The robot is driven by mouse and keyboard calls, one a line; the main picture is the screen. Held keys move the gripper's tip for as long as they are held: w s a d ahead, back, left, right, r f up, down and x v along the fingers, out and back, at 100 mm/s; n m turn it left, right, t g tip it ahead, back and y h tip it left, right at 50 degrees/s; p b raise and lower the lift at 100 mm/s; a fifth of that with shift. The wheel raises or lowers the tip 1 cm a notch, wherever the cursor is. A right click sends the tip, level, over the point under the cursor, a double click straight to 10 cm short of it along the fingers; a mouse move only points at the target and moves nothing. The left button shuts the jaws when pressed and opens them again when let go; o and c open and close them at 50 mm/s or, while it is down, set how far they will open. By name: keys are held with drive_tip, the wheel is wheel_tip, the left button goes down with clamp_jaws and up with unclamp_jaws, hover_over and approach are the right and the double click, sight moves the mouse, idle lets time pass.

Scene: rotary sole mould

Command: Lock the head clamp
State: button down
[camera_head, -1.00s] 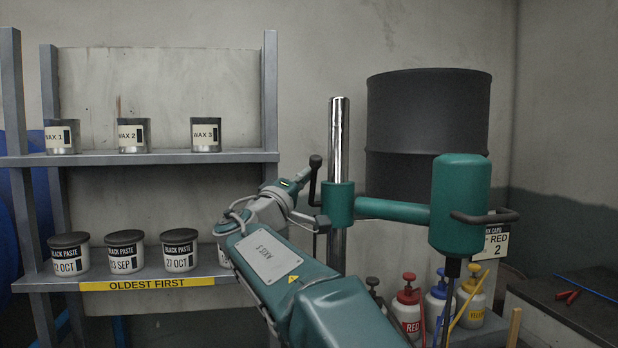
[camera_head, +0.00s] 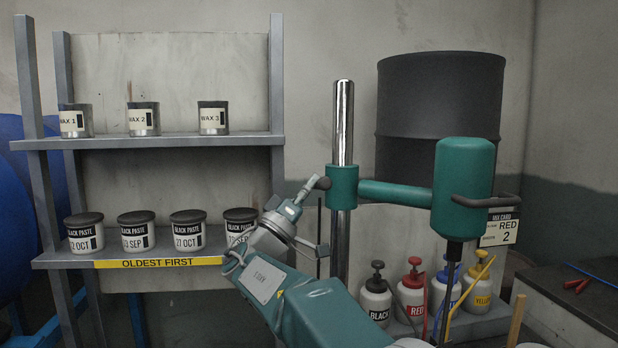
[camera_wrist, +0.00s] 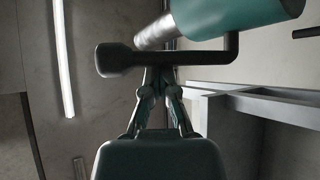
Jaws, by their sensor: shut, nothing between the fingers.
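The head clamp is a teal collar (camera_head: 342,186) around a chrome column, with a dark lever (camera_head: 321,183) on its left side. In the wrist view the black lever (camera_wrist: 200,57) runs sideways from a wide knob at left to a bend up toward the teal collar (camera_wrist: 240,14). My gripper (camera_head: 307,192) is left of the collar, close against the lever. In the wrist view my gripper (camera_wrist: 160,72) is shut and empty, its tips at the lever's lower edge. The tips are partly hidden there, and I cannot tell whether they touch it.
A teal arm (camera_head: 395,192) joins the collar to the teal head (camera_head: 463,188) at right. Behind stands a dark drum (camera_head: 440,105). Colour bottles (camera_head: 411,290) stand low at right. A grey shelf (camera_head: 160,141) with wax cups and paste tubs is at left.

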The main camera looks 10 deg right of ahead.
drive_tip(key=shift+s+d+f, duration=0.15)
drive_tip(key=shift+d+f, duration=0.05)
drive_tip(key=shift+f, duration=0.8)
